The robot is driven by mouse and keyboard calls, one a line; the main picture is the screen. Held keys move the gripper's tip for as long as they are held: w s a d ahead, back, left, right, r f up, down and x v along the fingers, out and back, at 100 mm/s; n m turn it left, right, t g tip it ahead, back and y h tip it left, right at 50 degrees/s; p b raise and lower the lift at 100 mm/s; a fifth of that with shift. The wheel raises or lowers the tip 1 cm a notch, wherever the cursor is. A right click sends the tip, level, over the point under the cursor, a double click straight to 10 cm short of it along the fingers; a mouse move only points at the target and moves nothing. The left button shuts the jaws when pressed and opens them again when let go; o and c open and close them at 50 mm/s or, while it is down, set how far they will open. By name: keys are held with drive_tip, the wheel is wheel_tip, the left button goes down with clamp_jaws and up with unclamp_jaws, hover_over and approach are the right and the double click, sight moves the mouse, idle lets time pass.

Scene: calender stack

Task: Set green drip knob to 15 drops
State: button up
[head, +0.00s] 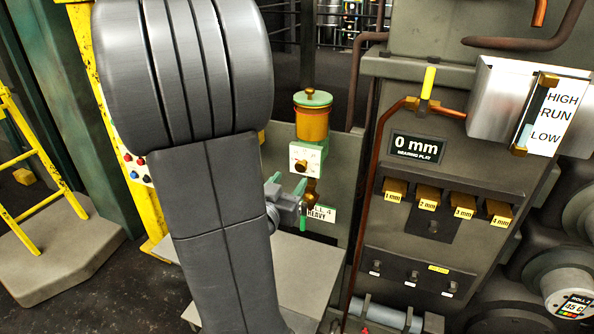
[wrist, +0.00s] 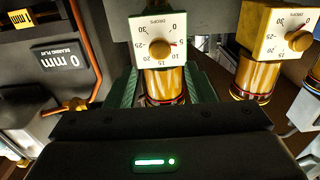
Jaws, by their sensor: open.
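The green drip oiler (head: 313,118) stands near the middle of the head view, with an amber cup on top and a white dial plate below. Its brass drip knob (head: 302,165) sits on that plate. In the wrist view the knob (wrist: 158,48) is ringed by drop marks from 0 to 30; its setting seems near 5, but is hard to read. An amber glass (wrist: 165,84) is below the plate. My gripper (head: 302,205) is open and empty, below the knob and apart from it.
A panel marked 0 mm (head: 418,148) and several brass blocks (head: 428,197) stand right of the oiler. A copper pipe (head: 374,190) runs between them.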

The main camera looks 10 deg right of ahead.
sight(300, 167)
drive_tip(key=x, duration=0.5)
drive_tip(key=shift+w+d, duration=0.25)
drive_tip(key=shift+w, duration=0.05)
drive_tip(key=c, duration=0.9)
